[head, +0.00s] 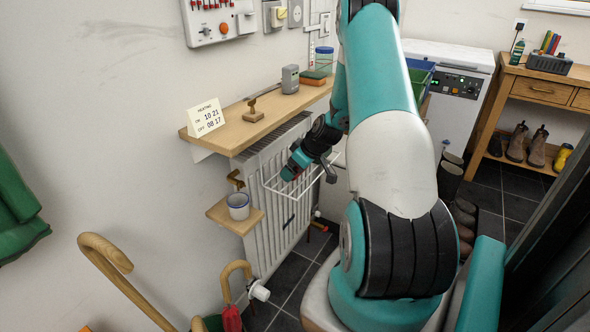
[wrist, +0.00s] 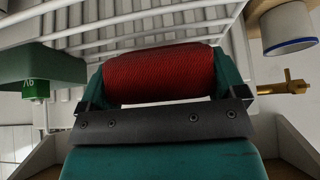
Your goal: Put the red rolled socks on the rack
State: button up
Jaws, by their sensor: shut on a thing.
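The red rolled socks (wrist: 158,73) lie between the two fingers of my gripper (wrist: 160,82) in the wrist view, and the gripper is shut on them. In the head view my gripper (head: 292,172) is at the white wire rack (head: 290,190) that hangs on the front of the radiator. The socks are mostly hidden there by the gripper. The rack's white bars (wrist: 150,28) show behind the socks in the wrist view. I cannot tell whether the socks touch the bars.
A wooden shelf (head: 225,138) above the radiator holds a heating card (head: 206,117), a brass stand and a grey box. A small wooden ledge (head: 222,216) with a white mug (head: 238,206) is left of the rack. A cane (head: 110,262) stands at front left.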

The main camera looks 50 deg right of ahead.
jog(key=shift+w+f, duration=0.2)
jog(key=shift+f, duration=0.3)
jog(key=shift+f, duration=0.1)
jog(key=o, duration=0.6)
jog(key=v, duration=1.2)
jog(key=shift+a+p, duration=0.1)
jog(key=shift+p, duration=0.2)
